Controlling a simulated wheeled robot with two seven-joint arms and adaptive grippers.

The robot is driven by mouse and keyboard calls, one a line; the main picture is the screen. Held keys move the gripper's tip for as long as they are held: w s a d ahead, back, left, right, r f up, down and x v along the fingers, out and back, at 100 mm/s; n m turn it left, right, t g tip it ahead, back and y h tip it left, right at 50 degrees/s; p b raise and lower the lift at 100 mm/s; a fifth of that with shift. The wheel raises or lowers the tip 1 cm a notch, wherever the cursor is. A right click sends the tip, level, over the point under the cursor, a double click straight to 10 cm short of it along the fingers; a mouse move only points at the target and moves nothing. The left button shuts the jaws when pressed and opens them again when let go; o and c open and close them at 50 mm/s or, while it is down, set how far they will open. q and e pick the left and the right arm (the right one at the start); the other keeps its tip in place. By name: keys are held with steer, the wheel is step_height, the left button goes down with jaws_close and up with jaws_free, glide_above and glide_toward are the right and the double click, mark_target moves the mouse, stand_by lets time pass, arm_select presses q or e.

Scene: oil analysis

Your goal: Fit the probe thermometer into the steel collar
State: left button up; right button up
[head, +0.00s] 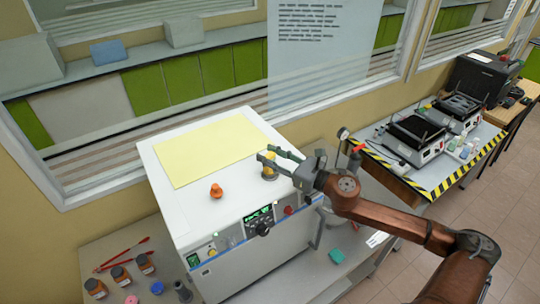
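My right gripper (268,153) reaches in from the right over the top of a white box-shaped instrument (158,203). Its two fingers are apart, with no object visible between the tips. A small yellowish and grey round fitting (268,173) stands on the instrument top just below the fingers; I cannot tell if it is the steel collar. A small round dial with a pale face (343,133) shows behind my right wrist; it may be the probe thermometer, and its lower part is hidden. An orange knob-like piece (216,191) sits on the instrument top. My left gripper is out of view.
A pale yellow sheet (208,148) covers the back of the instrument top. A bench with yellow-black striped edging (440,188) holds two devices at right. A window wall stands behind.

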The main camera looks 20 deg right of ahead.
steer(key=o, duration=0.4)
steer(key=v, duration=1.2)
stand_by(0.3)
steer(key=shift+s, duration=0.1)
stand_by(0.7)
